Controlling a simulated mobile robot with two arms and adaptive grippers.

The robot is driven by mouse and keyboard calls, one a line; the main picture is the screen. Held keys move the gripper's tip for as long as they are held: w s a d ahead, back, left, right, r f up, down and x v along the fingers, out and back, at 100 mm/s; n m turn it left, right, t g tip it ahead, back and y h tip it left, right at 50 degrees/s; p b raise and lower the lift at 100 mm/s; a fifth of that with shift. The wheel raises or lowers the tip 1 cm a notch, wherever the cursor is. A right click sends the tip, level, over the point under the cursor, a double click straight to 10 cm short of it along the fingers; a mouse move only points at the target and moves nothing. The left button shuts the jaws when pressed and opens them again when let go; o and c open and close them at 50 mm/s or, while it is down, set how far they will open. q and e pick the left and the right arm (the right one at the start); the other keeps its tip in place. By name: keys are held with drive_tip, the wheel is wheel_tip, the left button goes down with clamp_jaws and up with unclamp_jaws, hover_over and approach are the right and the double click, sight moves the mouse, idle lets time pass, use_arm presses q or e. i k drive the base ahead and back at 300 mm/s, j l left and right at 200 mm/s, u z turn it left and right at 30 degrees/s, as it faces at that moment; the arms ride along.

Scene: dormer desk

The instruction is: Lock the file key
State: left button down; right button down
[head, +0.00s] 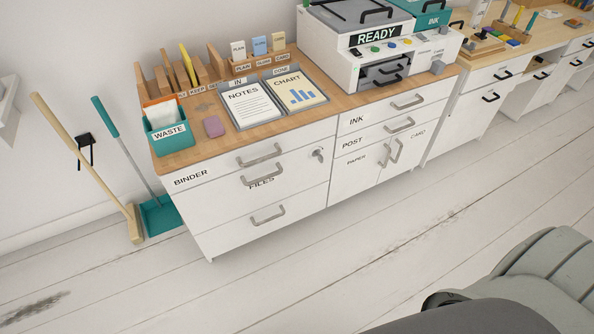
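The file key (319,154) is a small grey metal piece at the upper right of the FILES drawer front (262,185), near the cabinet's middle seam. It appears to sit in a lock there, but it is too small to tell which way it is turned. The FILES drawer looks closed, with a grey bar handle. The BINDER drawer (215,172) above it also looks closed. Neither of my grippers is in view.
The wooden desktop (205,105) holds a teal WASTE bin (171,138), two paper trays and a printer (375,50) reading READY. A broom (90,150) and teal dustpan (160,215) stand left. The floor (300,270) before the cabinet is clear. A slatted grey-green object (550,265) is at lower right.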

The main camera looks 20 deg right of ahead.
sight(321, 158)
drive_tip(key=i+l, duration=0.1)
drive_tip(key=l, duration=0.9)
drive_tip(key=l+u, duration=0.1)
drive_tip(key=l, duration=0.9)
